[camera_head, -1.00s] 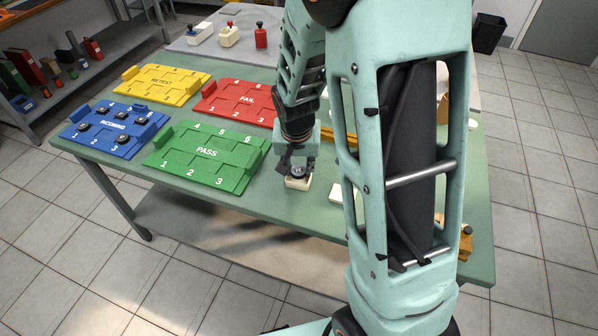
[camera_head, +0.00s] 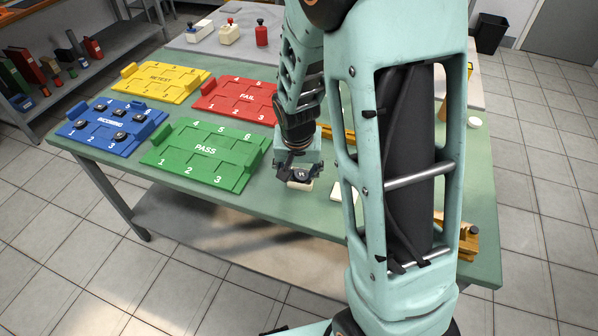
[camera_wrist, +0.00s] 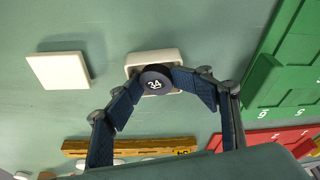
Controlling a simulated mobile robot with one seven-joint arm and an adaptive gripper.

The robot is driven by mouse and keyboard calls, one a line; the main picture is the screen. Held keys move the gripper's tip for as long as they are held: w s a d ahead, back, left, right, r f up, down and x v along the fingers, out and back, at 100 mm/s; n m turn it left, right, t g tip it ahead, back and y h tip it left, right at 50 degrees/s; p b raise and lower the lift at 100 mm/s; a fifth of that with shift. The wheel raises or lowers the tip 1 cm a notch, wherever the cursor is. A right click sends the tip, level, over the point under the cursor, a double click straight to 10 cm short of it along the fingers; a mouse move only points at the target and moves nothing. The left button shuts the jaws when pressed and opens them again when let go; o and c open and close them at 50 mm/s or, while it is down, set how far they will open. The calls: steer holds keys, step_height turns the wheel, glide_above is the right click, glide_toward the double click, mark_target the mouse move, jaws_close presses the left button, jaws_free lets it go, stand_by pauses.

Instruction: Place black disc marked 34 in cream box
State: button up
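The black disc marked 34 (camera_wrist: 155,81) is between the fingertips of my gripper (camera_wrist: 156,84) in the wrist view, with a finger pad against each side. The cream box (camera_wrist: 146,57) is directly under and behind the disc, which covers part of its opening. I cannot tell whether the disc touches the box. In the head view my gripper (camera_head: 298,174) points down over the cream box (camera_head: 301,185) near the table's front edge, and the disc (camera_head: 300,175) shows as a dark top there.
A white square plate (camera_wrist: 58,70) lies beside the box. The green PASS tray (camera_head: 205,155), red FAIL tray (camera_head: 235,100), yellow RETEST tray (camera_head: 163,82) and blue INCOMING tray (camera_head: 110,125) lie to the left. A yellow bar (camera_wrist: 125,147) lies near the box.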

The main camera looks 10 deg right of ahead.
steer(key=p+v, duration=0.2)
steer(key=v, duration=1)
